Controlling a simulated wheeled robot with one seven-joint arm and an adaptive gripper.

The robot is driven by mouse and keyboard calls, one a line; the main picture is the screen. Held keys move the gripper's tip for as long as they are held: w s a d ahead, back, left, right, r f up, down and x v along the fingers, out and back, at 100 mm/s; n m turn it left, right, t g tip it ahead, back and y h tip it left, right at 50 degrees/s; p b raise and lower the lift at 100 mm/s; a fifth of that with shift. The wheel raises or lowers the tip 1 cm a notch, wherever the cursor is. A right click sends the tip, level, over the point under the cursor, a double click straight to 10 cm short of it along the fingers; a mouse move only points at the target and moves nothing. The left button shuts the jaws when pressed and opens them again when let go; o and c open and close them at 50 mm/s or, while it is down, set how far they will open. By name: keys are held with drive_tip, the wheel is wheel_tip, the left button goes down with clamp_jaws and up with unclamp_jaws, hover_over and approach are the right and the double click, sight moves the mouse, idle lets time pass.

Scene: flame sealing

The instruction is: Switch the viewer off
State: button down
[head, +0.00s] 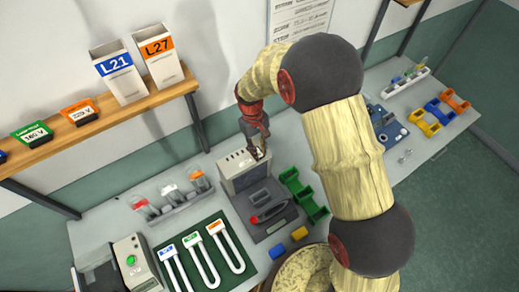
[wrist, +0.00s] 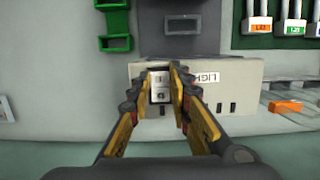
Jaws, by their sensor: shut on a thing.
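The viewer (head: 241,178) is a pale box at the back of the bench, left of my arm in the head view. In the wrist view the viewer (wrist: 238,72) shows a label reading "LIGHT" and dark slots. My gripper (head: 259,153) is at the right end of its top. In the wrist view my gripper (wrist: 162,75) has its fingers close on both sides of a small white switch (wrist: 160,88) with dark marks. The fingers are shut on this switch. Its on or off position cannot be told.
Green holders (head: 303,193) stand right of the viewer. A green rack (head: 197,262) with U-shaped tubes is at front left. A shelf (head: 95,125) with boxes runs along the left wall.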

drive_tip(key=shift+w, duration=0.1)
idle(0.3)
drive_tip(key=c, duration=1.6)
unclamp_jaws()
drive_tip(key=shift+c, duration=0.2)
drive_tip(key=shift+r, duration=0.1)
drive_tip(key=v, duration=1.2)
drive_tip(key=shift+w+a, duration=0.2)
drive_tip(key=shift+a, duration=0.05)
drive_tip(key=shift+s+f, duration=0.1)
drive_tip(key=shift+f, duration=0.1)
